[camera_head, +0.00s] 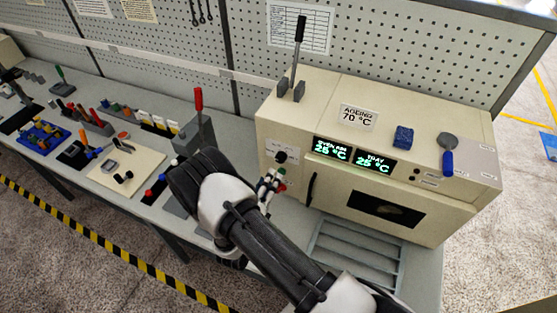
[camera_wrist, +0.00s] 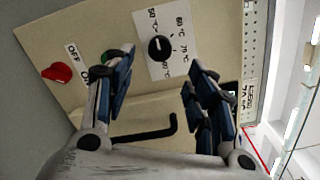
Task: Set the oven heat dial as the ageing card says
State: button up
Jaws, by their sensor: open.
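The oven (camera_head: 300,110) is a cream box on the bench. The ageing card (camera_head: 358,117) on it reads 70 °C. The heat dial (camera_head: 281,157) is a black knob on the oven's front. In the wrist view the dial (camera_wrist: 160,48) sits on a white scale plate (camera_wrist: 170,72) with °C marks around it. I cannot tell for sure where its pointer is set. My gripper (camera_wrist: 159,66) is open and empty, facing the panel, with the dial between and beyond its fingers, apart from them. In the head view my gripper (camera_head: 272,187) is just below the dial.
The displays (camera_head: 332,149) read 25 °C for oven air and tray. A red knob (camera_wrist: 57,72) and a partly hidden green button (camera_wrist: 108,56) are beside the dial, near OFF and ON labels. A black handle (camera_wrist: 150,134) sticks out below. A lever (camera_head: 299,50) stands on top.

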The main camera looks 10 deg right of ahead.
aim_at(279, 160)
jog(key=p+x, duration=0.1)
jog(key=x, duration=0.8)
jog(key=shift+w+d, duration=0.1)
jog(key=shift+r, duration=0.1)
jog(key=shift+c, duration=0.3)
jog(key=c, duration=1)
